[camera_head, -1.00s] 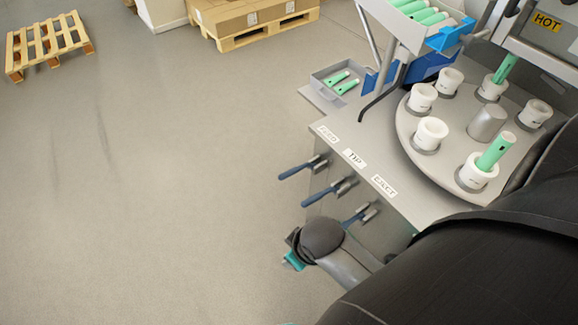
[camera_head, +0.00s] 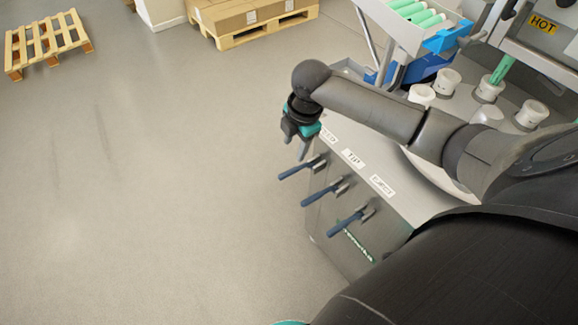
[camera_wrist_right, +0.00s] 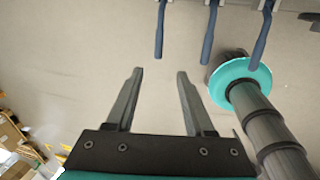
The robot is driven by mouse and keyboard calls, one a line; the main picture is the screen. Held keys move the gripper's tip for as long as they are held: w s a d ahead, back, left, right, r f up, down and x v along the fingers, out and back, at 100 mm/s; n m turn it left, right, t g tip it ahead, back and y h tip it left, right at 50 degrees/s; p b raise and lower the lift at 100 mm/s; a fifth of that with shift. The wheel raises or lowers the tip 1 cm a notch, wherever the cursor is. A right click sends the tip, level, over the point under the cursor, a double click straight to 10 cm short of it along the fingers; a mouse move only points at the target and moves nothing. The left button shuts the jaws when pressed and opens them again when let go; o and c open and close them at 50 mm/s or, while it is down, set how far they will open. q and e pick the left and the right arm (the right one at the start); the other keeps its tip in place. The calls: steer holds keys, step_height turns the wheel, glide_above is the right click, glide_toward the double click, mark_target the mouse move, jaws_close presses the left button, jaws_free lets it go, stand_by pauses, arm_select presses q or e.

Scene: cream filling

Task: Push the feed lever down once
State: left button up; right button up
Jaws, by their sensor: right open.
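The feed lever (camera_head: 296,170) is a dark blue handle on the side of the machine, below the mostly covered FEED label (camera_head: 328,136). It points out to the left, above the similar tip lever (camera_head: 321,194) and eject lever (camera_head: 345,223). My right gripper (camera_head: 297,149) hangs above the feed lever in the head view. I cannot tell whether it touches. In the right wrist view its two fingers (camera_wrist_right: 160,72) are apart with nothing between them; several blue levers (camera_wrist_right: 209,35) show past the tips, and I cannot tell which is which. My left gripper is not seen.
The grey machine top (camera_head: 390,205) and a turntable with white cups (camera_head: 447,82) lie right of the levers, partly behind my arm. A hopper with green tubes (camera_head: 425,18) is at the top right. Open floor (camera_head: 150,200) lies to the left; pallets (camera_head: 46,43) are far off.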

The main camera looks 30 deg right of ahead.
steer(key=b, duration=0.4)
glide_toward(289, 172)
steer(key=f, duration=0.3)
steer(key=w+f, duration=0.1)
steer(key=f, duration=0.4)
steer(key=shift+w+a+f, duration=0.15)
steer(key=shift+w+f, duration=0.2)
steer(key=shift+f, duration=0.05)
jaws_close()
stand_by(0.8)
